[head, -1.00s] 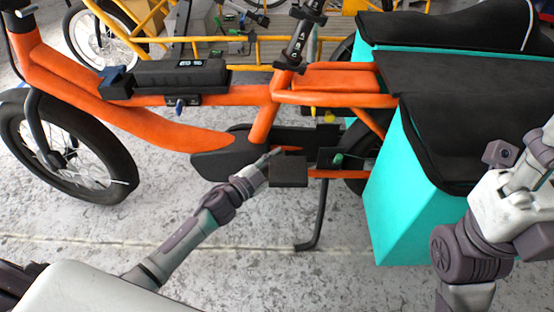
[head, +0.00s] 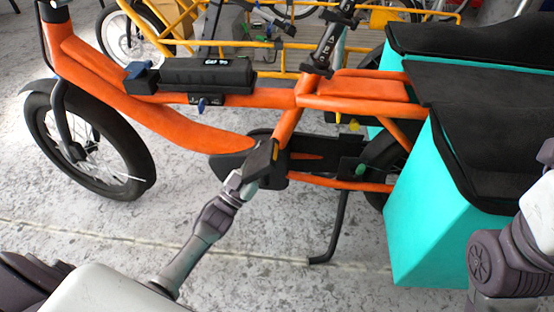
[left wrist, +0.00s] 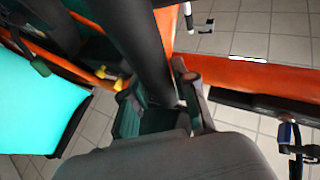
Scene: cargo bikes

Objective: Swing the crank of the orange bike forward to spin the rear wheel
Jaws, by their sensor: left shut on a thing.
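The orange bike (head: 215,98) stands side-on, its front wheel (head: 110,185) at the left. Its black pedal (head: 262,157) is tilted and sits in front of the dark chain cover (head: 228,163); the crank arm is mostly hidden. My left gripper (head: 249,180) is shut on the pedal from below and left. In the left wrist view, my gripper's fingers (left wrist: 160,107) are close up, with a dark bar running up from them beside the orange frame. The rear wheel (head: 384,160) is mostly behind the teal bag. My right arm is at the right edge, its fingertips out of view.
The teal bag (head: 425,215) with a black top fills the right, close to my right arm. The kickstand (head: 342,225) stands on the floor below the chain cover. A yellow cargo bike (head: 300,47) is behind. The grey floor in front is clear.

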